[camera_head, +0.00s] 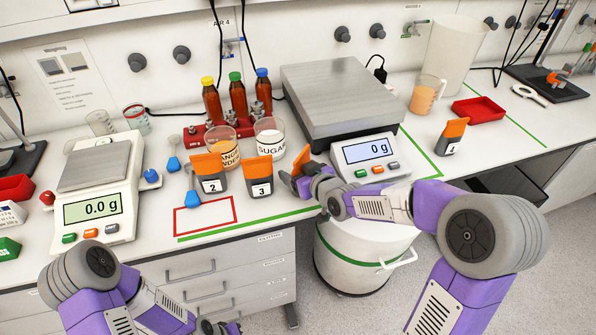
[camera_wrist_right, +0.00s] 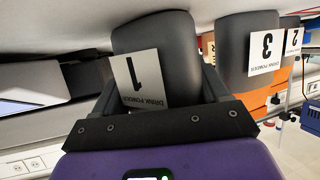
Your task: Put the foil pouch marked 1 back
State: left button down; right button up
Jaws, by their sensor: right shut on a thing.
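My right gripper (camera_head: 306,184) is shut on the foil pouch marked 1, whose orange top (camera_head: 301,160) shows in the head view. The wrist view shows its grey body (camera_wrist_right: 155,45) and white label between the fingers. It is just right of the pouch marked 3 (camera_head: 260,187); the pouch marked 2 (camera_head: 212,184) stands left of that. I cannot tell whether the held pouch touches the bench. Another orange-topped grey pouch (camera_head: 452,136) stands at the far right; its label is too small to read surely. My left gripper (camera_head: 222,328) is low at the bottom edge, its fingers unclear.
A large scale (camera_head: 335,90) with its display (camera_head: 368,152) stands right of the held pouch. Glass beakers (camera_head: 269,140) of powder and sugar stand behind the pouches. A red-outlined rectangle (camera_head: 206,229) with a blue scoop and a green line (camera_head: 245,224) lie in front. A red tray (camera_head: 478,110) is far right.

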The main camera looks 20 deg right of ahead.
jog(key=o, duration=1.4)
jog(key=shift+c, duration=0.2)
jog(key=shift+r, duration=0.1)
jog(key=shift+s+d+r+p, duration=0.1)
jog(key=shift+s+r+p, duration=0.15)
jog(key=shift+p, duration=0.1)
jog(key=p+v, duration=0.2)
jog(key=v, duration=0.8)
jog(key=shift+s+r+p, duration=0.1)
jog(key=shift+s+p, duration=0.2)
jog(key=shift+p, duration=0.05)
jog(key=shift+s+d, duration=0.15)
jog(key=shift+s, duration=0.25)
